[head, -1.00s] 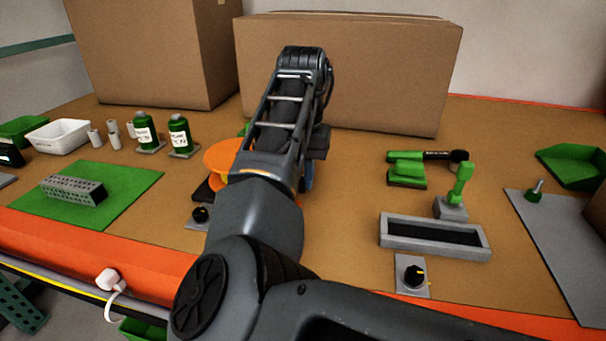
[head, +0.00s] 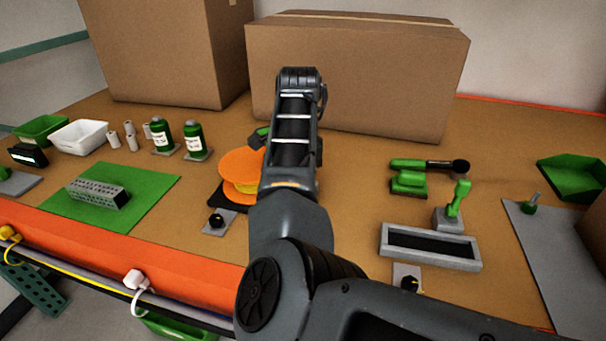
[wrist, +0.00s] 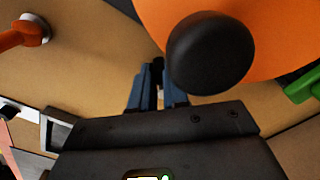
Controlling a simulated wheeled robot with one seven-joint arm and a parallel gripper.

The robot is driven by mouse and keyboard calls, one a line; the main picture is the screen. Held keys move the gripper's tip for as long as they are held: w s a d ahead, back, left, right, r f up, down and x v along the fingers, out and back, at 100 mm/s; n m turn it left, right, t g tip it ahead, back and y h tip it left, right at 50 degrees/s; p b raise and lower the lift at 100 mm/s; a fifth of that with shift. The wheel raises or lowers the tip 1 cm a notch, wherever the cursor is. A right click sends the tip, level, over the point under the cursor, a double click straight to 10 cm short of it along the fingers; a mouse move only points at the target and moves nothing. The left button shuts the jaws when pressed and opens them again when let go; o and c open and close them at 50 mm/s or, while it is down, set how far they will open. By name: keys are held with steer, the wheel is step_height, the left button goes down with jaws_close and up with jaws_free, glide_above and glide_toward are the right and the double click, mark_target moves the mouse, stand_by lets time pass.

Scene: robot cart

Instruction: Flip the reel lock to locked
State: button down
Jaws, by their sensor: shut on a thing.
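The orange reel (head: 241,164) stands on a dark base left of my arm in the head view. In the wrist view its orange disc (wrist: 285,30) fills the upper right, with a round black knob (wrist: 210,52) in front of it. My gripper (wrist: 158,68) has its blue fingers close together, left of the knob. They are shut on a small dark piece at their tips, which I take to be the reel lock. Its shape and its position are mostly hidden. In the head view my arm hides the fingers.
A black dial (head: 216,220) on a grey plate stands in front of the reel. Two green bottles (head: 194,140) stand to its left. A large cardboard box (head: 380,80) stands behind my arm. Right of my arm are a grey tray (head: 430,262) and a green lever (head: 458,197).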

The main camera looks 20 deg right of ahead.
steer(key=m, duration=0.1)
steer(key=w+m+p, duration=0.1)
steer(key=m, duration=0.2)
steer(key=shift+w+d+r+m, duration=0.1)
steer(key=shift+w+m, duration=0.2)
steer(key=shift+m, duration=0.1)
steer(key=shift+w+d+m+p, duration=0.2)
steer(key=shift+w+m, duration=0.1)
steer(key=shift+m, duration=0.75)
steer(key=shift+w+d+m+p, duration=0.15)
steer(key=shift+w+m, duration=0.15)
steer(key=shift+m, duration=0.75)
steer(key=c, duration=1.1)
jaws_free()
steer(key=shift+a, duration=0.1)
steer(key=shift+r, duration=3.85)
